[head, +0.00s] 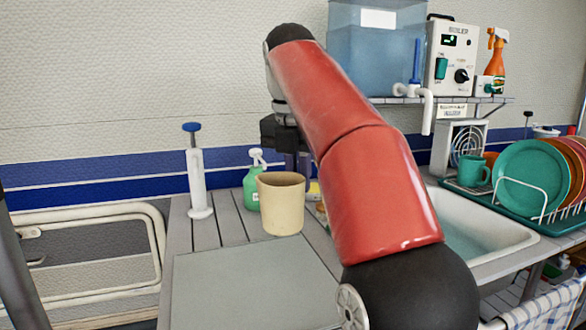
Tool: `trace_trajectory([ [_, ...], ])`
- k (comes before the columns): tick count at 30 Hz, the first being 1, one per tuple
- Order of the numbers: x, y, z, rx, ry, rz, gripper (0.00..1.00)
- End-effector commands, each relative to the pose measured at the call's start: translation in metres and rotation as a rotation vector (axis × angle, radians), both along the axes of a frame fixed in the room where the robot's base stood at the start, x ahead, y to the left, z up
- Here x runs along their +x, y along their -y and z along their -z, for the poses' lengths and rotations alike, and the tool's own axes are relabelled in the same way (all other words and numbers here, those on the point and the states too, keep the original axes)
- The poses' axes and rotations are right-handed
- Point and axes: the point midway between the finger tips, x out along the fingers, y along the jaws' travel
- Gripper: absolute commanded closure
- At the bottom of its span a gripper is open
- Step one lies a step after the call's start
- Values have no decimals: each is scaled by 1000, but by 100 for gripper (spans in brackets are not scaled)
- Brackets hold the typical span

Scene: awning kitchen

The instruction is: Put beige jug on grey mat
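The beige jug (281,207) is upright on the slatted grey counter, just behind the far edge of the grey mat, with its opening facing up. The grey mat (250,292) lies flat at the front of the counter, and its visible surface is bare. My gripper (296,162) points down above and behind the jug's rim. My red arm partly covers it, and the jug hides the fingertips. I cannot tell whether the fingers are open or shut, or whether they touch the jug.
A green pump bottle (252,185) stands close behind the jug on the left. A white pump dispenser with a blue top (198,175) stands farther left. The sink (480,225) and dish rack (545,205) are to the right. A shelf (440,100) carries a water tank (372,55).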

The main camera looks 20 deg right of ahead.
Motion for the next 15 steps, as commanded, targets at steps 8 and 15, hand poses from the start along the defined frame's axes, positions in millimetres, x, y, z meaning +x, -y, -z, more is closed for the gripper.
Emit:
trace_trajectory([
  [8,-1,0,27,0,-3,2,100],
  [15,-1,0,51,0,-1,1,100],
])
